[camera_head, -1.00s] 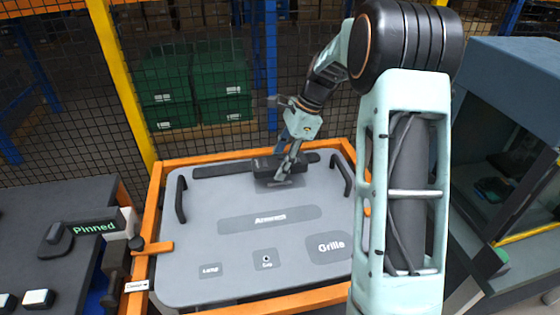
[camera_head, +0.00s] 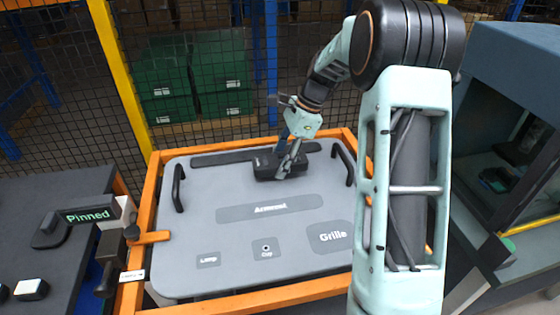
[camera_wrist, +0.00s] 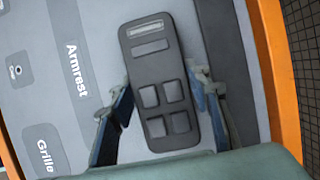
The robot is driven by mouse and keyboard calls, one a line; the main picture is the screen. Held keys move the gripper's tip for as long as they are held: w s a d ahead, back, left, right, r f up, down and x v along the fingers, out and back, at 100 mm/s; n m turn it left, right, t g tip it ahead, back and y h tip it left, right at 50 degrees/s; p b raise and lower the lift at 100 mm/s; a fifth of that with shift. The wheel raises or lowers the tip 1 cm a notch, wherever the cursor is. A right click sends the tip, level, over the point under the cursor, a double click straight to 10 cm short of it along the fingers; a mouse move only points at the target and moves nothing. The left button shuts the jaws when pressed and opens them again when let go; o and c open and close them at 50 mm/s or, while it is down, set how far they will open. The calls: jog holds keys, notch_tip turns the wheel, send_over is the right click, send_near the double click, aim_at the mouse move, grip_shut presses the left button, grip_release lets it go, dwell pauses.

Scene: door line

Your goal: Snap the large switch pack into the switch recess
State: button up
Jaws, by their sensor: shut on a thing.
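The large switch pack is a dark block with several square buttons and a pale slot; it shows in the wrist view (camera_wrist: 150,62) and on the far part of the grey door panel in the head view (camera_head: 265,168). My gripper (camera_head: 287,168) is shut on it, with one blue-grey finger along each long side in the wrist view (camera_wrist: 158,98). The pack is at or just above the panel face; I cannot tell whether it is seated. The switch recess cannot be made out, perhaps hidden under the pack.
The grey door panel (camera_head: 200,230) lies in an orange frame (camera_head: 150,200), with black handles at both sides and flat Armrest, Lamp and Grille areas. A dark table with a "Pinned" sign (camera_head: 88,215) stands left, a blue-grey cabinet (camera_head: 515,75) right, and mesh fencing behind.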

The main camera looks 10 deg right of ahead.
jog(key=shift+f, duration=0.55)
dwell(1.2)
dwell(0.4)
jog(key=o, duration=1.4)
